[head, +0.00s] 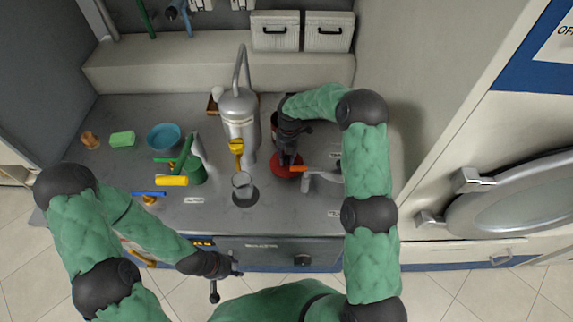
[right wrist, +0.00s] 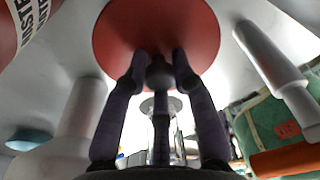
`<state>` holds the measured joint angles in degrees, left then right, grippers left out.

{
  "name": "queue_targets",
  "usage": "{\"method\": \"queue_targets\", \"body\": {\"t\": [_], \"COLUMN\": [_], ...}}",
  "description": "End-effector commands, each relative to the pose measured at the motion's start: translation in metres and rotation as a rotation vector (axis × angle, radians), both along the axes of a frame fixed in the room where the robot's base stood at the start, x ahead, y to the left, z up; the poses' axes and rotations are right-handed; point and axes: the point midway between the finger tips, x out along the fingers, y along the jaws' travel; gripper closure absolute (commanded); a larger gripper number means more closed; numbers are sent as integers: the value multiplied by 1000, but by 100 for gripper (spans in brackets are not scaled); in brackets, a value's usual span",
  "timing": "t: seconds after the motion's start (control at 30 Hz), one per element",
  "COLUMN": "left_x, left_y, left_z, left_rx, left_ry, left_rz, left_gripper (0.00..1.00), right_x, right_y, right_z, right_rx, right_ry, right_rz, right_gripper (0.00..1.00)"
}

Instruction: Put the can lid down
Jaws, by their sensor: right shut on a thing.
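The can lid (head: 285,173) is a red disc with a dark knob, seen over the worktop right of the steel tank in the head view. It fills the top middle of the right wrist view (right wrist: 150,25). My right gripper (head: 288,158) is shut on the lid's knob, fingers around it in the right wrist view (right wrist: 160,72). I cannot tell whether the lid touches the worktop. A dark red can with lettering (right wrist: 22,25) shows at the wrist view's top left; my arm hides most of it from the head. My left gripper (head: 238,265) is by the drawer front; its jaw state is unclear.
A steel tank with a yellow tap (head: 238,112) stands left of the lid, a glass (head: 242,186) below it. A grey fixture with an orange handle (head: 318,180) is close on the right. A blue bowl (head: 163,136) and green can (head: 193,172) stand further left.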

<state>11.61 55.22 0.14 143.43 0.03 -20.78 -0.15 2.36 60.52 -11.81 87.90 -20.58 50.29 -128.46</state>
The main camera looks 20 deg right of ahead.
Motion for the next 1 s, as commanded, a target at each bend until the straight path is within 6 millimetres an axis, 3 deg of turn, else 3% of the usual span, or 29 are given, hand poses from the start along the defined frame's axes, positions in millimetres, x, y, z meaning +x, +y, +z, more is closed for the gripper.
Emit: {"method": "queue_targets", "body": {"t": [0.3, 0.67, 0.7, 0.77, 1.0], "left_x": [0, 0, 0, 0, 0], "left_y": [0, 0, 0, 0, 0], "left_z": [-6, -7, -7, -7, -7], "left_rx": [0, 0, 0, 0, 0], "left_ry": [0, 0, 0, 0, 0], "left_rz": [0, 0, 0, 0, 0], "left_gripper": [60, 60, 60, 60, 60], "right_x": [0, 0, -1, -1, 0], "right_y": [0, 0, 0, 0, 0], "right_z": [-36, -39, -40, -39, -39], "right_rx": [0, -1, 0, 0, 0], "right_ry": [1, 1, 1, 1, 1], "right_rz": [0, 0, 0, 0, 0], "right_gripper": [100, 100, 67, 50, 49]}}
